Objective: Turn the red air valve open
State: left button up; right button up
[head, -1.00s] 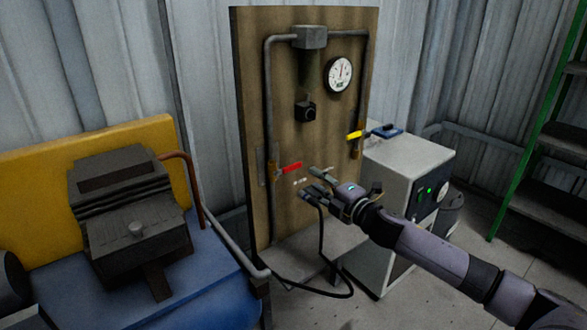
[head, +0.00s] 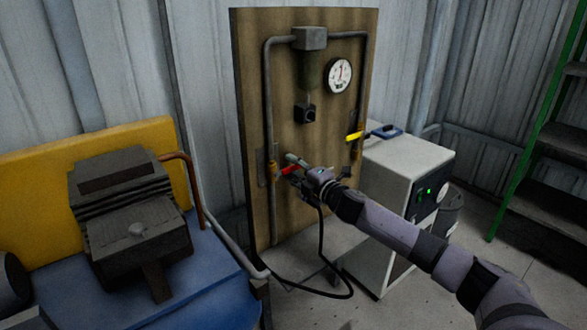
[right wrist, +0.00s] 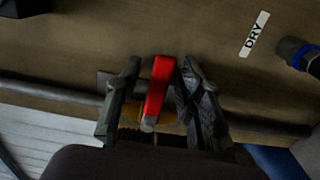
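The red valve handle (head: 289,170) is on the left pipe of the wooden panel, with a brass valve body (head: 273,169) beside it. My right gripper (head: 289,166) is at the handle. In the right wrist view the red handle (right wrist: 158,87) stands between the two fingers of my right gripper (right wrist: 158,75). The fingers are spread, with a visible gap on the left and a narrower one on the right. Part of the handle is hidden by the gripper in the head view. My left gripper is not in view.
A yellow valve handle (head: 356,136) is on the right pipe. A gauge (head: 339,75) and a black knob (head: 305,113) are on the panel. A white cabinet (head: 401,165) stands to the right. A black hose (head: 320,245) hangs below my right gripper. A DRY label (right wrist: 254,34) is near the handle.

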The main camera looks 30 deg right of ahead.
jog(key=shift+c, duration=0.4)
grip_shut()
dwell(0.5)
